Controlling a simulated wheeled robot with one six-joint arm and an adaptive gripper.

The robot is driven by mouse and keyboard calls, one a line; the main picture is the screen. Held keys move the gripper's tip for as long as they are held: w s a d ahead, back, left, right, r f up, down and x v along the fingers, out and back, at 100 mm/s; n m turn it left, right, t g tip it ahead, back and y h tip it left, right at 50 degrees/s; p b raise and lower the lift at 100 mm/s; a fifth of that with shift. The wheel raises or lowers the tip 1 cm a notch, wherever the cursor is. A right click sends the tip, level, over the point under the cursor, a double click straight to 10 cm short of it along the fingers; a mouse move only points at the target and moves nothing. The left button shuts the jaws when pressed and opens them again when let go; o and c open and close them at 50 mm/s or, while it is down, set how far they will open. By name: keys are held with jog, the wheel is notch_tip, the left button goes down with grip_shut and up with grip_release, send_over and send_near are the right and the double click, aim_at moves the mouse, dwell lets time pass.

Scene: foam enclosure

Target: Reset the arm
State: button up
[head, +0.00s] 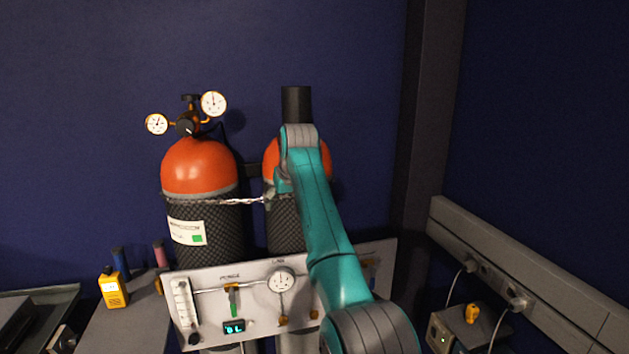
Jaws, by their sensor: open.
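My teal and grey arm (325,225) rises from the bottom right of centre. It reaches up to a grey joint (299,137) in front of the right gas cylinder. A small grey-green piece shows just left of the arm near the chain; I cannot tell what it is. My gripper's fingers cannot be made out, as the arm hides what lies behind it.
Two orange-topped cylinders, the left one (199,168) with gauges and the right one (268,165) partly hidden, stand chained behind a white gauge panel (255,295). A yellow device (113,288) stands left. A dark post (428,130) and socket trunking (530,275) are right.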

jog(key=s+d+f+t, duration=0.1)
jog(key=s+d+f, duration=0.1)
jog(key=f, duration=0.8)
jog(key=s+d+f+m, duration=0.1)
jog(key=d+f, duration=0.2)
jog(key=f, duration=0.7)
jog(key=s+d+f+t, duration=0.1)
jog(key=s+d+f, duration=0.1)
jog(key=f, duration=0.8)
jog(key=s+d+f+m+t, duration=0.1)
jog(key=s+d+f, duration=0.4)
jog(key=s+f, duration=0.5)
jog(key=s+d+f+t, duration=0.1)
jog(key=s+d+f, duration=0.4)
jog(key=s+f, duration=0.5)
jog(key=s+d+m+t+h, duration=0.1)
jog(key=s+d, duration=0.3)
jog(key=s, duration=1.1)
jog(key=s+d+m+t+h, duration=0.1)
jog(key=s+d, duration=0.2)
jog(key=s, duration=1.3)
jog(key=s+d+r+t, duration=0.2)
jog(key=s+r, duration=1.7)
jog(key=r, duration=0.1)
jog(key=shift+s+d+r+m+h, duration=0.2)
jog(key=shift+s+r+m+h, duration=0.05)
jog(key=shift+s+m+h, duration=0.05)
